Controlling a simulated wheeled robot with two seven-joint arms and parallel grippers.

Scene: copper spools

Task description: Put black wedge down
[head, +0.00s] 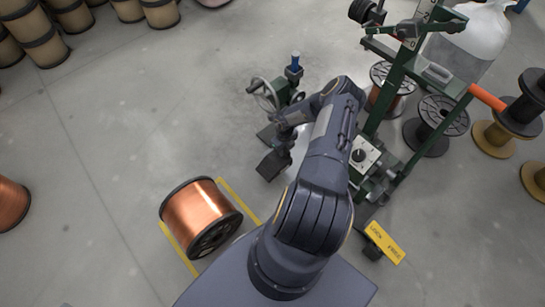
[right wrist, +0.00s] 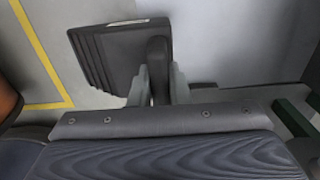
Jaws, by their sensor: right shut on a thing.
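The black wedge (right wrist: 105,55) has a ribbed face and a raised dark handle. In the right wrist view my right gripper (right wrist: 159,85) has its two grey fingers closed around the handle. In the head view the wedge (head: 273,165) is at the end of my right arm, over grey floor, right of and above the copper spool. I cannot tell whether it touches the floor. My left gripper is not in view.
The copper spool (head: 201,213) lies on its side between yellow floor lines (head: 238,201). A green machine frame (head: 425,100) with dark spools (head: 437,124) stands to the right. A yellow sign (head: 384,242) is at lower right.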

